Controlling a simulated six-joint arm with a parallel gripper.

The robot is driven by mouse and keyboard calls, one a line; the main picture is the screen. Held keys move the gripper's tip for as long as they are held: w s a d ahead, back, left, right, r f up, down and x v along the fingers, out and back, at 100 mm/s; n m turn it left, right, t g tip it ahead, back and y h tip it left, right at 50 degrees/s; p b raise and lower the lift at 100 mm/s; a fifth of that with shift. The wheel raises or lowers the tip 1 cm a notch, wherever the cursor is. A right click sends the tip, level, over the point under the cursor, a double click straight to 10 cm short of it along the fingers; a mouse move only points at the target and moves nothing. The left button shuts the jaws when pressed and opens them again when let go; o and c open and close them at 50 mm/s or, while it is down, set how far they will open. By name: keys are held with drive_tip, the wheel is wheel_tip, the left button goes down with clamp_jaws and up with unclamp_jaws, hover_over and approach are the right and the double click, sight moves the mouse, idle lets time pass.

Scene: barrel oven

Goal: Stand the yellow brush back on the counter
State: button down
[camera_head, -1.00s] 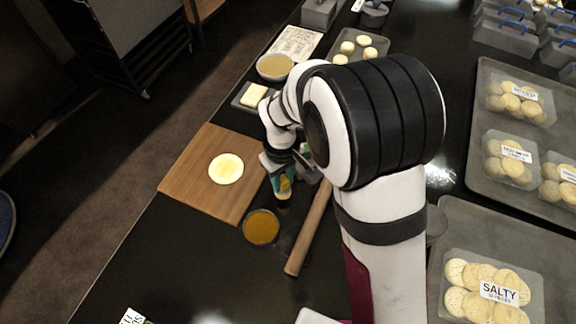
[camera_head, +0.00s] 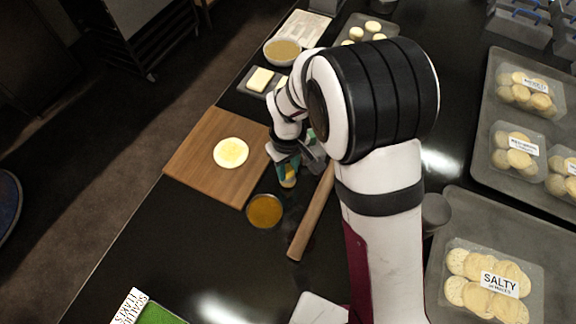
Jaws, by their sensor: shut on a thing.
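My gripper (camera_head: 288,172) hangs over the dark counter, between the wooden board and the rolling pin, just behind a bowl of amber liquid. It is shut on the yellow brush (camera_head: 289,182), of which only a small yellow and teal part shows below the fingers. The rest of the brush is hidden by my gripper and wrist. I cannot tell whether the brush touches the counter (camera_head: 200,240).
A wooden board (camera_head: 195,165) with a pale dough round (camera_head: 231,152) lies left. The amber bowl (camera_head: 264,211) and rolling pin (camera_head: 312,220) are close by. Trays of packed biscuits (camera_head: 495,285) fill the right. Bare counter lies at the front left.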

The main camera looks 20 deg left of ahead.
drive_tip(key=shift+f, duration=0.55)
idle(0.4)
drive_tip(key=c, duration=0.6)
unclamp_jaws()
drive_tip(key=shift+o, duration=0.2)
drive_tip(key=shift+r, duration=0.1)
wheel_tip(320, 180, up, 16)
drive_tip(key=s+d+r+m, duration=0.2)
drive_tip(key=d+m, duration=0.2)
drive_tip(key=d, duration=0.3)
drive_tip(key=s+d+r+m, duration=0.2)
drive_tip(key=d+m, duration=0.1)
drive_tip(key=d, duration=0.3)
drive_tip(key=s+d+f+m+y, duration=0.1)
drive_tip(key=s+d+m, duration=0.8)
drive_tip(key=s, duration=0.3)
drive_tip(key=shift+f+m+y, duration=0.4)
drive_tip(key=shift+m, duration=0.4)
